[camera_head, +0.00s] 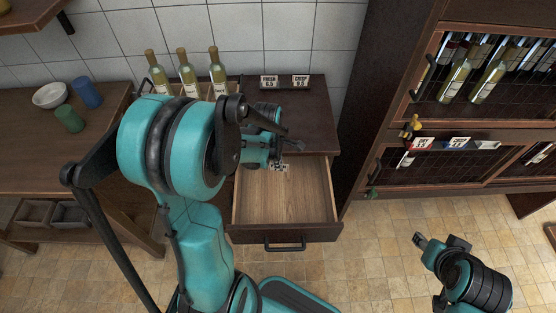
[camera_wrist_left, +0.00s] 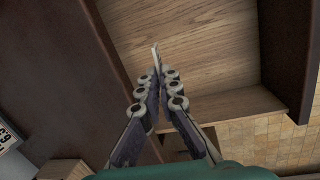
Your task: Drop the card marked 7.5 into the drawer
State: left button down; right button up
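My left gripper (camera_head: 281,150) is over the open wooden drawer (camera_head: 285,205), near its back edge. It is shut on a small white card (camera_head: 280,167), which hangs above the drawer floor; its print is too small to read. In the left wrist view the fingers of my left gripper (camera_wrist_left: 158,80) close together on the card (camera_wrist_left: 155,56), seen edge-on. The drawer's bare floor (camera_wrist_left: 190,40) lies beyond it. My right gripper (camera_head: 420,240) is at the lower right over the tiled floor; its fingers are too small to judge.
A FRESH 6.5 card (camera_head: 269,82) and a CRISP 9.5 card (camera_head: 300,81) stand on the cabinet top behind the drawer. Several bottles (camera_head: 187,75) stand to their left. A dark wine rack (camera_head: 400,105) rises at right. Floor in front of the drawer is clear.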

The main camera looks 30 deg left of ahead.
pick_arm(q)
jog(key=shift+f, duration=0.65)
jog(key=c, duration=1.6)
grip_release()
jog(key=shift+c, duration=0.2)
jog(key=shift+r, duration=0.15)
notch_tip(320, 180, up, 12)
jog(key=s, duration=0.2)
jog(key=shift+a, duration=0.15)
jog(key=s+d+r+m+t, duration=0.1)
jog(key=s+d+m+t, duration=0.4)
jog(key=m, duration=1.7)
jog(key=s+d, duration=0.3)
jog(key=d, duration=0.2)
jog(key=shift+s+d+r+m, duration=0.25)
jog(key=shift+d+r+m, duration=0.1)
jog(key=shift+d+m, duration=0.05)
